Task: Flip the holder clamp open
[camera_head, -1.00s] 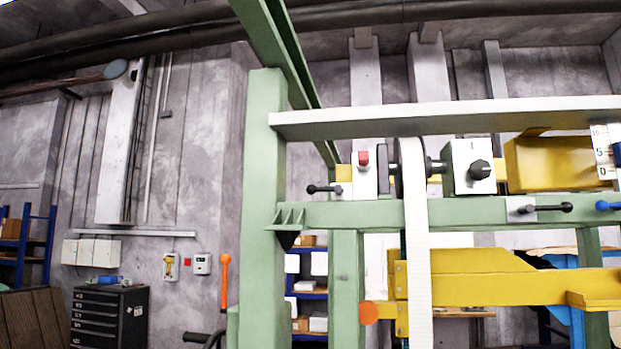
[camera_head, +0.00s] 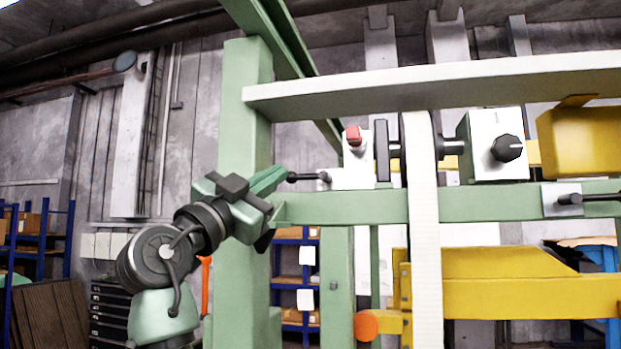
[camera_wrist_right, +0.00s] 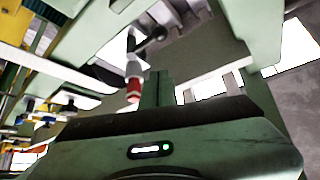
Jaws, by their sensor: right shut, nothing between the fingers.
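A white clamp block (camera_head: 352,174) with a red knob (camera_head: 353,136) sits on the green cross beam. Its black clamp lever (camera_head: 308,177) sticks out to the left, roughly level, with a ball end. My right gripper (camera_head: 283,172) is shut and empty, raised beside the green post, its tips just left of the lever's ball end. Whether they touch cannot be told. In the right wrist view, the closed green fingers (camera_wrist_right: 157,86) point toward the red knob (camera_wrist_right: 133,88) and the dark ball handle (camera_wrist_right: 155,34). My left gripper is out of view.
The green post (camera_head: 240,130) stands behind my right arm, and a grey top rail (camera_head: 420,85) runs above the clamp. A white belt (camera_head: 425,230) hangs right of it. A second black lever (camera_head: 585,198) is farther right, below a yellow block (camera_head: 585,140).

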